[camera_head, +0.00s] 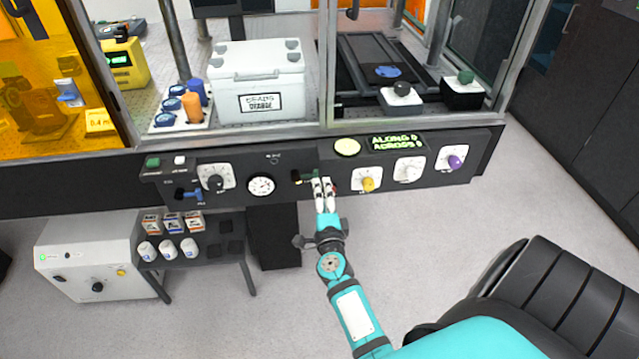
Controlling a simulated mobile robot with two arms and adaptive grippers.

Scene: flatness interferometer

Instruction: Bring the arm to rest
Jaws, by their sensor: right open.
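My right arm reaches up from the bottom right in the head view. My right gripper (323,187) is at the front control panel (230,187), its pale fingers pointing up at the panel. A yellow knob (368,184) is just right of the fingers. My left gripper is not in the picture.
Above the panel is a glazed enclosure with a white box (258,80) and a dark stage (372,60). A low shelf (203,243) with small boxes and bottles stands below left, next to a grey unit (88,258).

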